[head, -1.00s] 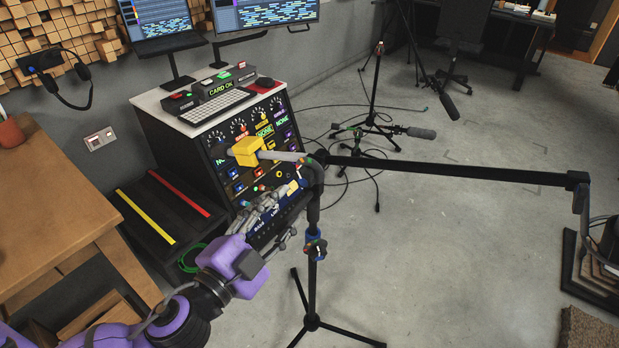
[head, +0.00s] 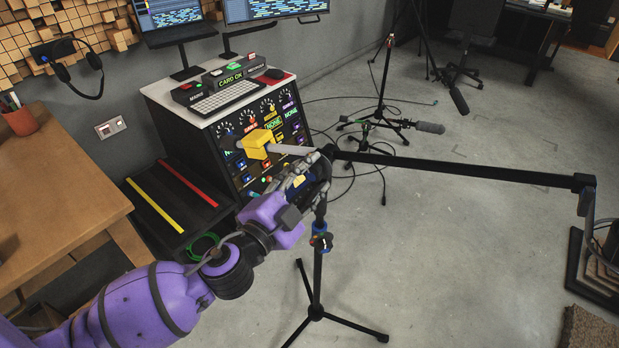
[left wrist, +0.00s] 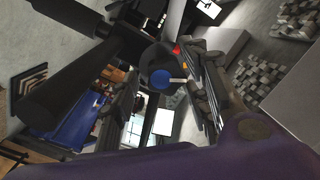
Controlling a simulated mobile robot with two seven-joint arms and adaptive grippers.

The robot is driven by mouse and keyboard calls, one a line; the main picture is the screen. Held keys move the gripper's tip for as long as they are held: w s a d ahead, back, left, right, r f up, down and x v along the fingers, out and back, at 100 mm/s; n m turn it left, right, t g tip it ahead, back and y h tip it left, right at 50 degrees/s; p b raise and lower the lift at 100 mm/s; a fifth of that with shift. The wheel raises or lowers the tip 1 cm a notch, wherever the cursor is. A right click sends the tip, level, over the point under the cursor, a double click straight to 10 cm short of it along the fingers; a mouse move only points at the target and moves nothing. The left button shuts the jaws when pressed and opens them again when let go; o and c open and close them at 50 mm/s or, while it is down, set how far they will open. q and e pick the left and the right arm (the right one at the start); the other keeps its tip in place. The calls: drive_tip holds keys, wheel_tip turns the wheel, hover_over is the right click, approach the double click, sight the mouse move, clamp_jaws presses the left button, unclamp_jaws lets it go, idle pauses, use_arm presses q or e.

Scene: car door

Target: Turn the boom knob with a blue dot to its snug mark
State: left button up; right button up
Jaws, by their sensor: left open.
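The boom stand (head: 317,275) stands on the floor with its black boom arm (head: 450,170) reaching right. In the left wrist view a round dark knob with a blue dot (left wrist: 160,79) shows at the boom joint. A pale pointer and a red mark sit beside the dot. My left gripper (head: 312,172) is open at the boom joint and covers the knob in the head view. In the left wrist view its fingers (left wrist: 165,95) are on either side of the knob. I cannot tell whether they touch it. My right gripper is not in view.
A second knob (head: 321,241) sits lower on the stand's post. A yellow block (head: 257,144) is on the boom's short end, before the equipment rack (head: 222,140). A wooden table (head: 60,190) stands left. Other microphone stands and cables lie behind. The floor at right is mostly clear.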

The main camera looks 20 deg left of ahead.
use_arm(q)
drive_tip(key=c, duration=1)
drive_tip(key=shift+s+n+p, duration=0.1)
drive_tip(key=shift+n+p, duration=0.25)
drive_tip(key=shift+n, duration=0.65)
drive_tip(key=shift+d+f+n, duration=0.1)
drive_tip(key=shift+n, duration=0.2)
drive_tip(key=o, duration=1)
drive_tip(key=shift+d, duration=0.1)
drive_tip(key=v, duration=1.2)
